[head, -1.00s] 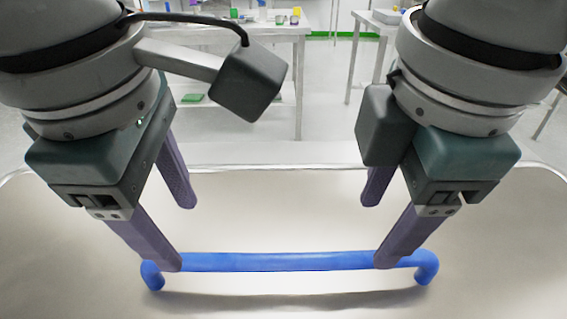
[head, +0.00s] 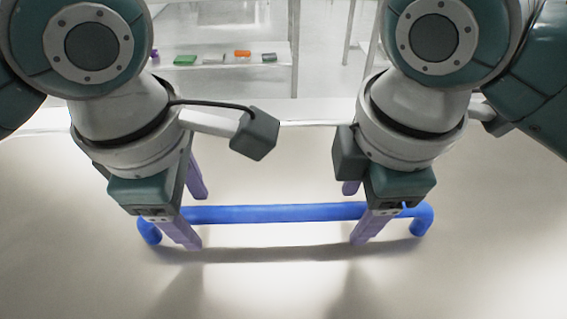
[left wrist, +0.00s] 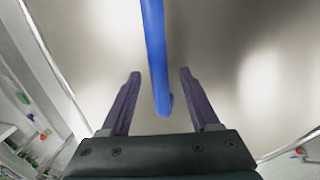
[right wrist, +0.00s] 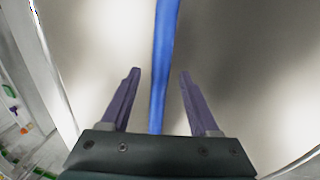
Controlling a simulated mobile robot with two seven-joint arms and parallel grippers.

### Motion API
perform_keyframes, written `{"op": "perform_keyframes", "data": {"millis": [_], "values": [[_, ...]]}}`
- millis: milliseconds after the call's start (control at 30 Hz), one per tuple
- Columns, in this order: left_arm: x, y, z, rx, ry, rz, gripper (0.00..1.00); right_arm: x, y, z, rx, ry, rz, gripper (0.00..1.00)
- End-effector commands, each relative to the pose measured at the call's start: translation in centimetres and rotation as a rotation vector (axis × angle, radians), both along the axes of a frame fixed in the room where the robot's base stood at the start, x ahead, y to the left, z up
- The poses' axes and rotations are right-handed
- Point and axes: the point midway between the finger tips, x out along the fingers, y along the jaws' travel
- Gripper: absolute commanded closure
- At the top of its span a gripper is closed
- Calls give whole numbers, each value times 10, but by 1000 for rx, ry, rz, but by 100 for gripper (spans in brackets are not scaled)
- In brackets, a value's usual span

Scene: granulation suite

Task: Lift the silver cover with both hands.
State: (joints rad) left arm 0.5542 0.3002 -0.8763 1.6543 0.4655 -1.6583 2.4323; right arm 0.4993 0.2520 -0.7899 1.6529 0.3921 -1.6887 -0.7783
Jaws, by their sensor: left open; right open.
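The silver cover (head: 290,285) is a broad, smooth metal surface filling the lower part of the head view. A blue bar handle (head: 275,213) runs left to right across it, with bent ends. My left gripper (head: 194,220) is open, its purple fingers on either side of the handle near its left end. My right gripper (head: 357,215) is open, its fingers on either side of the handle near its right end. In the left wrist view the handle (left wrist: 154,50) lies between the open fingers, apart from both. In the right wrist view the handle (right wrist: 162,60) also lies between the fingers.
Behind the cover's far edge a table with a lower shelf (head: 225,50) holds small items, including a green block (head: 185,60) and an orange one (head: 242,53). The cover's surface around the handle is clear.

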Motion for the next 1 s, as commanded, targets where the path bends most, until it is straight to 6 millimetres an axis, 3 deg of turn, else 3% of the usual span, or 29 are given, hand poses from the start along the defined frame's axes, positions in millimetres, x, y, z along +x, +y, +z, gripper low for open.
{"op": "perform_keyframes", "data": {"millis": [200,500,1000], "values": [[3,0,-15,-1,-1,0,38,3,0,-16,0,0,2,38],[4,0,-17,-1,-2,0,38,3,0,-17,1,-1,2,38],[4,0,-17,-1,-2,0,94,3,0,-17,0,-1,1,95]]}}
